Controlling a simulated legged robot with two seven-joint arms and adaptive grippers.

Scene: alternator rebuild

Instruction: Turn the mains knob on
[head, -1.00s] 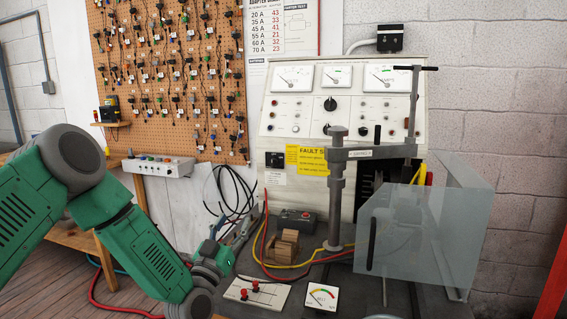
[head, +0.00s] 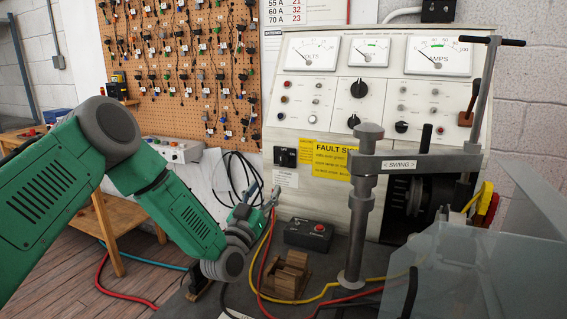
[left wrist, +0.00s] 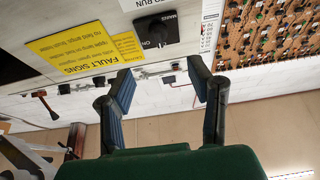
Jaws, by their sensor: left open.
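The mains knob (head: 285,157) is a black rotary knob on a black plate, low on the left of the cream test panel (head: 330,130). In the left wrist view the knob (left wrist: 156,32) appears upside down, with MAINS and ON lettering beside it. My left gripper (head: 273,192) is open and empty, below and slightly left of the knob in the head view. Its two fingers (left wrist: 162,85) show spread apart in the left wrist view, with the knob beyond their tips and no contact. My right gripper is not in view.
A yellow FAULT SIGNS label (head: 333,160) is right of the knob. The grey swing-arm post (head: 358,220) and clear guard (head: 465,265) stand further right. A small box with a red button (head: 309,234), a wooden block (head: 287,275) and loose cables lie on the bench.

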